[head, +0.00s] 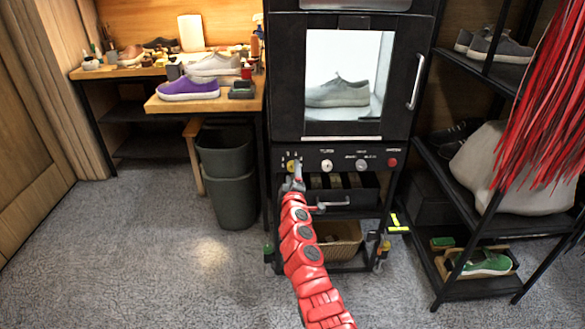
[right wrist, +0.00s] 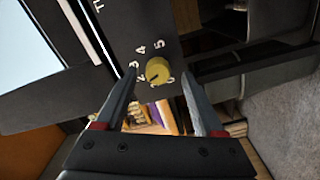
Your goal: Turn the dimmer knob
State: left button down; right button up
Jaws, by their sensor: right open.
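The yellow dimmer knob (head: 292,165) is at the left end of the control panel, under the lit cabinet window. In the right wrist view the yellow knob (right wrist: 158,70) shows close up, with printed numbers around it on the black panel. My right gripper (head: 294,183) is just below and in front of the knob in the head view. In the right wrist view my right gripper (right wrist: 159,80) is open, with one finger to each side of the knob. I cannot tell whether either finger touches it. My left gripper is not in view.
A white knob (head: 326,164), a grey knob (head: 362,164) and a red button (head: 393,162) sit further right on the panel. The cabinet door has a metal handle (head: 416,82). Grey bins (head: 229,200) stand left, a shoe rack (head: 470,235) right. Carpet in front is clear.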

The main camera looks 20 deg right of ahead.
jog(key=p+v, duration=0.4)
jog(key=v, duration=1.1)
jog(key=shift+s+r, duration=0.2)
